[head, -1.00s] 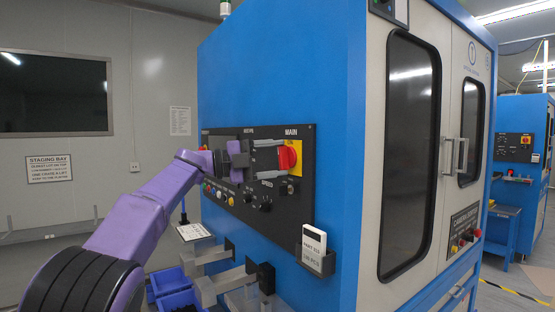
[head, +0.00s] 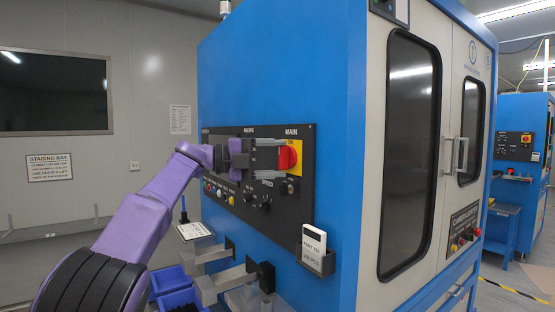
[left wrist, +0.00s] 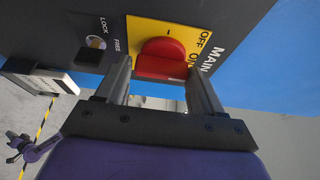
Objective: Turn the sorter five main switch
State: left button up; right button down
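The main switch is a red knob (head: 287,157) on a yellow plate (left wrist: 145,33) at the right end of the sorter's black panel (head: 303,208). It also shows in the left wrist view (left wrist: 162,50), beside the OFF and ON words. My left gripper (head: 280,154) is at the switch, its two fingers parted on either side of the knob. In the left wrist view the fingers (left wrist: 160,72) look open, close to the knob; contact is not clear. A small purple arm at that view's lower left looks like my right one, its gripper (left wrist: 14,146) too small to read.
A LOCK/FREE control (left wrist: 94,45) sits beside the yellow plate. A white card in a holder (head: 314,248) sticks out below the panel's right end. Grey brackets (head: 207,285) and blue bins (head: 176,300) are under the panel. Free floor lies right of the cabinet.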

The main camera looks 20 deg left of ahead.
pick_arm(q)
jog(key=shift+o, duration=1.4)
jog(key=shift+f, duration=0.15)
jog(key=shift+a, duration=0.1)
jog(key=shift+s+a, duration=0.2)
jog(key=shift+a, duration=0.05)
jog(key=b+v, duration=0.3)
jog(key=v, duration=0.6)
jog(key=shift+s+a+b, duration=0.2)
jog(key=shift+a+b, duration=0.1)
jog(key=shift+a, duration=0.05)
